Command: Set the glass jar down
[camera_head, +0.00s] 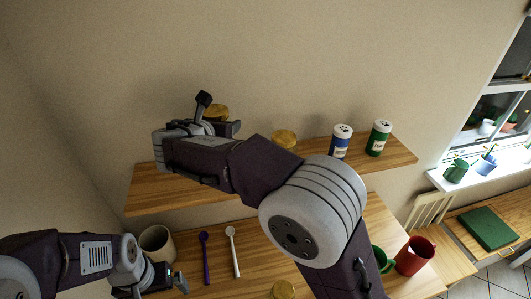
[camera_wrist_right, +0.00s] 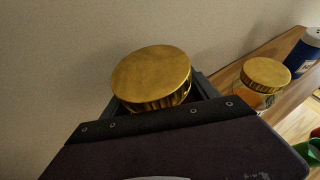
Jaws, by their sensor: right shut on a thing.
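The glass jar's gold lid (camera_head: 216,112) shows at the left part of the upper wooden shelf, between the fingers of my right gripper (camera_head: 222,126). In the right wrist view the gold lid (camera_wrist_right: 152,78) stands up between the dark fingers (camera_wrist_right: 155,105), which are shut on the jar. The jar's glass body is hidden behind the gripper, so I cannot tell whether its base touches the shelf. The wooden shelf (camera_head: 150,192) runs under and to the right of it. My left gripper (camera_head: 160,284) is low at the left, near the counter; its jaw opening is unclear.
Another gold-lidded jar (camera_head: 284,139) stands on the shelf to the right, also in the wrist view (camera_wrist_right: 265,76). Blue (camera_head: 340,142) and green (camera_head: 378,138) shakers stand farther right. Below are a beige crock (camera_head: 157,243), purple (camera_head: 205,257) and white (camera_head: 232,250) spoons, and a red mug (camera_head: 415,256).

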